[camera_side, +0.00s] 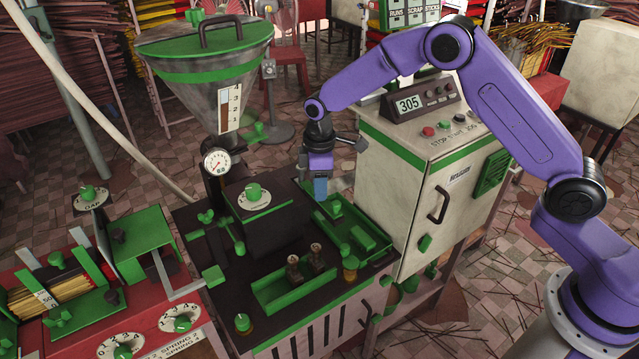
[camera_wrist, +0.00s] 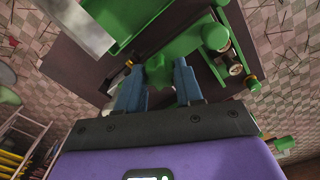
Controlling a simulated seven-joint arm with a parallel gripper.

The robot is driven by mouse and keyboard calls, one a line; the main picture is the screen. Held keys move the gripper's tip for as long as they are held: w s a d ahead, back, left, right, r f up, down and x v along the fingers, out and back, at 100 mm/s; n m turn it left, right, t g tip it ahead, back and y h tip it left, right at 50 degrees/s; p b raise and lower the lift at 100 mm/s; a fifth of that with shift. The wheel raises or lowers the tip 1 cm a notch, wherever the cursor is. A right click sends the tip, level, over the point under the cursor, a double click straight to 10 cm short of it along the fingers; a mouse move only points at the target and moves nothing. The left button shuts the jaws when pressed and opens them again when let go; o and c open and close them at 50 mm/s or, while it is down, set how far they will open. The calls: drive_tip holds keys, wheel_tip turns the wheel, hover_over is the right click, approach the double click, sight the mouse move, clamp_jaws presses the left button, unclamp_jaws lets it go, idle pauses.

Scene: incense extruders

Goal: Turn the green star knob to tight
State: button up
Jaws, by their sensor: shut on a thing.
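The green star knob (camera_wrist: 159,72) shows in the wrist view between my gripper's two blue fingers. Its lobed outline is partly hidden by the fingers. My gripper (camera_wrist: 159,88) is shut on it, one finger on each side. In the side view my gripper (camera_side: 320,188) points down at the back of the dark bench top, between the dial block and the pale cabinet. There the knob is hidden by the fingers, and I cannot read any tight mark or its turn angle.
The pale control cabinet (camera_side: 440,185) stands close on the right. The hopper (camera_side: 208,75) and pressure gauge (camera_side: 216,163) stand to the left. A dial block (camera_side: 255,198) is beside my gripper. A green tray (camera_side: 275,302) holds two dark nozzle-like pieces (camera_side: 293,268) in front.

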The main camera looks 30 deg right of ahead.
drive_tip(key=m, duration=1.1)
drive_tip(key=shift+m, duration=2.1)
drive_tip(key=shift+r, duration=0.1)
drive_tip(key=o, duration=1)
drive_tip(key=shift+o, duration=0.2)
wheel_tip(320, 180, up, 17)
drive_tip(key=shift+r, duration=0.2)
